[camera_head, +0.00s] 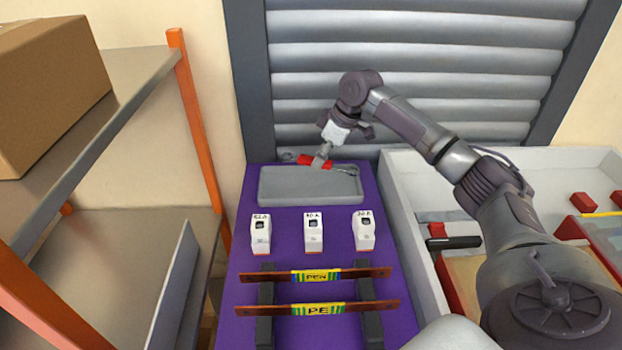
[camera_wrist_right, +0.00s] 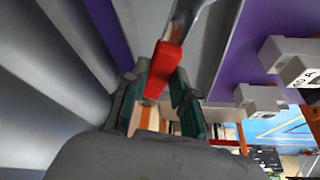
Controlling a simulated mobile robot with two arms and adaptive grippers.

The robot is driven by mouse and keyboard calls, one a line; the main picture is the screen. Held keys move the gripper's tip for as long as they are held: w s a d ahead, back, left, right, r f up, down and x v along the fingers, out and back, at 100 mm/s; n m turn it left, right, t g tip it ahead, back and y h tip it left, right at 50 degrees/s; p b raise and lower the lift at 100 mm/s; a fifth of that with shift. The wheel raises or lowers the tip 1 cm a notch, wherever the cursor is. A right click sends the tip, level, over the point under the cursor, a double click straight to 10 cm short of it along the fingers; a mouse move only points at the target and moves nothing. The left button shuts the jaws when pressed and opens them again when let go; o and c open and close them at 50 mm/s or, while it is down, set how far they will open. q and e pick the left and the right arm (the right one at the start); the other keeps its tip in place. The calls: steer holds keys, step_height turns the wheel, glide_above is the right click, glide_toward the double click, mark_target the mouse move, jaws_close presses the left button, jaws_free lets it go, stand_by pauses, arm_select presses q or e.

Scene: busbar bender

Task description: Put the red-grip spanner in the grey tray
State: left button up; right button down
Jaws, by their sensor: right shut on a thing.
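The red-grip spanner (camera_head: 304,159) is held in my right gripper (camera_head: 321,161) at the back edge of the grey tray (camera_head: 310,186). Its metal ends stick out to both sides, the right one over the tray's back right corner. I cannot tell whether it touches the tray. In the right wrist view the red grip (camera_wrist_right: 163,70) sits between the two fingers of the right gripper (camera_wrist_right: 158,92), with the metal shaft running up. The tray looks empty in the head view. My left gripper is not in view.
Three white breakers (camera_head: 313,233) stand in a row in front of the tray on the purple mat (camera_head: 240,262). Two labelled copper bars (camera_head: 345,273) lie on dark supports nearer. A shutter (camera_head: 420,60) rises behind, shelving (camera_head: 195,120) stands left, and a white-walled bin (camera_head: 405,200) right.

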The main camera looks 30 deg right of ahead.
mark_target(306, 187)
steer(key=a+f, duration=0.2)
steer(key=a, duration=0.1)
steer(key=shift+w, duration=0.1)
step_height(306, 187, down, 4)
steer(key=c, duration=0.9)
jaws_free()
steer(key=shift+r, duration=0.1)
steer(key=v, duration=1.2)
